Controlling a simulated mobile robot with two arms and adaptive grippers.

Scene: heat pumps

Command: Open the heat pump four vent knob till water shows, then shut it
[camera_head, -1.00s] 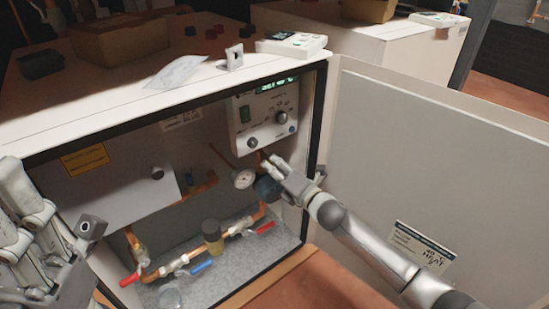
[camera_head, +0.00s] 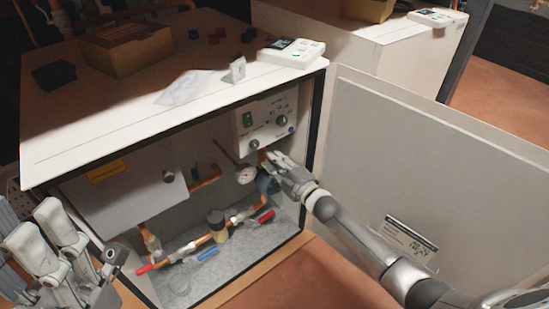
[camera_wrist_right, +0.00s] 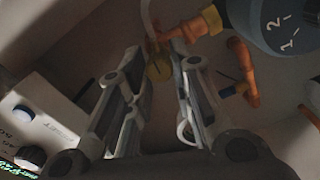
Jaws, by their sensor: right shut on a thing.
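The open heat pump cabinet shows its pipes, a pressure gauge (camera_head: 246,174) and a control panel (camera_head: 266,122). My right gripper (camera_head: 268,158) reaches in just below the panel, beside the gauge. In the right wrist view a small brass-coloured vent knob (camera_wrist_right: 158,69) sits between the fingertips of my right gripper (camera_wrist_right: 160,72), by a copper pipe. The gripper is shut on it; in the head view the fingers hide the knob. No water shows at the knob. My left gripper (camera_head: 108,262) is at the lower left, outside the cabinet; its fingers' opening is unclear.
The cabinet door (camera_head: 420,165) stands open at the right. A dark blue pump (camera_wrist_right: 285,22) is close to my right gripper. A box (camera_head: 128,50) lies on top.

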